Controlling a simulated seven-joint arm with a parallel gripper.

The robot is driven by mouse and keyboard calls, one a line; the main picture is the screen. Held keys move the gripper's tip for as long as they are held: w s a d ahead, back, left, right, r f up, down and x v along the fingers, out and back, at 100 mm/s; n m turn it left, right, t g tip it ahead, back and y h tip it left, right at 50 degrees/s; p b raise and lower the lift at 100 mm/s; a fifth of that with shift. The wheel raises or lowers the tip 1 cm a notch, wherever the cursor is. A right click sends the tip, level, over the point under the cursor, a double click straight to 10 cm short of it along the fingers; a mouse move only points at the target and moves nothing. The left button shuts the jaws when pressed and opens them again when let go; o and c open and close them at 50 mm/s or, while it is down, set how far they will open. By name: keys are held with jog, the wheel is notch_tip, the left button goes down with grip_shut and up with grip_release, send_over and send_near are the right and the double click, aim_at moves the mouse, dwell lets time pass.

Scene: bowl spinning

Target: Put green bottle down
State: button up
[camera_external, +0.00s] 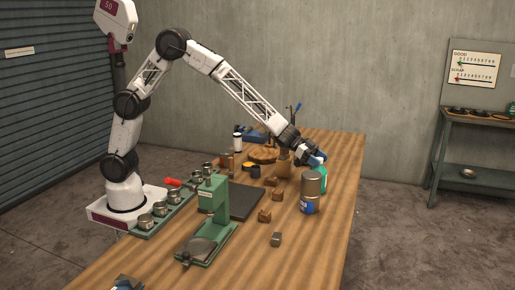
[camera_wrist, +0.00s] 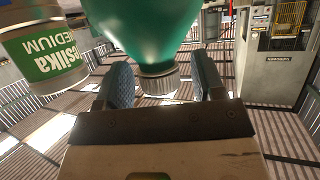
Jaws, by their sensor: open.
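The green bottle (camera_external: 320,181) is near the right edge of the wooden table, partly hidden behind a tan can. I cannot tell whether its base touches the table. In the wrist view the bottle (camera_wrist: 150,30) fills the top middle, with its ridged grey cap (camera_wrist: 159,81) pointing toward my gripper (camera_wrist: 162,85). The two blue fingers are apart, one on each side of the cap, with visible gaps. In the external view my gripper (camera_external: 317,160) is right at the top of the bottle.
The tan can (camera_external: 311,186) with a blue label stands just in front of the bottle. A labelled can (camera_wrist: 45,50) shows at the wrist view's left. Small brown blocks (camera_external: 265,215) and a green press (camera_external: 213,205) are to the left. The table's right edge is close.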

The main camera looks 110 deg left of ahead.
jog(key=shift+s+r, duration=0.1)
jog(key=shift+v, duration=0.9)
notch_tip(320, 180, up, 8)
jog(key=s, duration=0.2)
jog(key=shift+s+a, duration=0.3)
jog(key=shift+a, duration=0.15)
jog(key=shift+r, duration=0.15)
